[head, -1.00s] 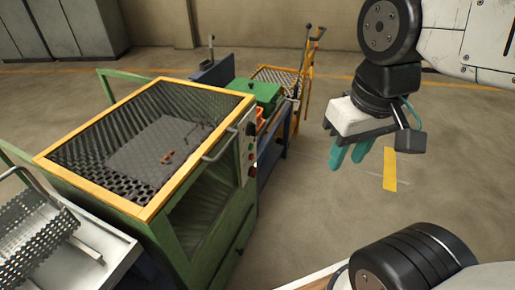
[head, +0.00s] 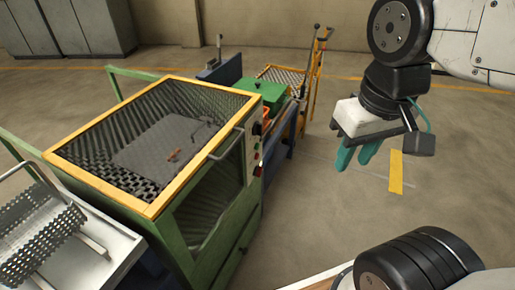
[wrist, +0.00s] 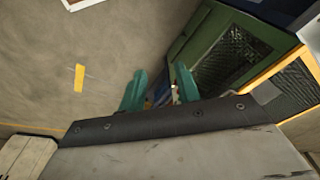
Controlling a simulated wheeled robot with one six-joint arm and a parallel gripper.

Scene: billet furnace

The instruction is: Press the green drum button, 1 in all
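A narrow light control panel (head: 253,152) with several small buttons stands on the right front edge of the green machine (head: 212,215). The buttons are tiny, and I cannot tell for sure which is the green drum button. My gripper (head: 357,154) hangs in the air to the right of the panel, well apart from it. Its two teal fingers are spread with nothing between them. In the wrist view, my gripper (wrist: 160,90) shows the same gap, with part of the panel (wrist: 175,89) far beyond, near the right finger.
The machine has a yellow-framed mesh basket top (head: 160,205). A perforated metal tray (head: 40,235) lies at the left. A green box (head: 262,90) and an orange trolley (head: 313,75) stand behind. The floor around the yellow mark (head: 396,172) is clear.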

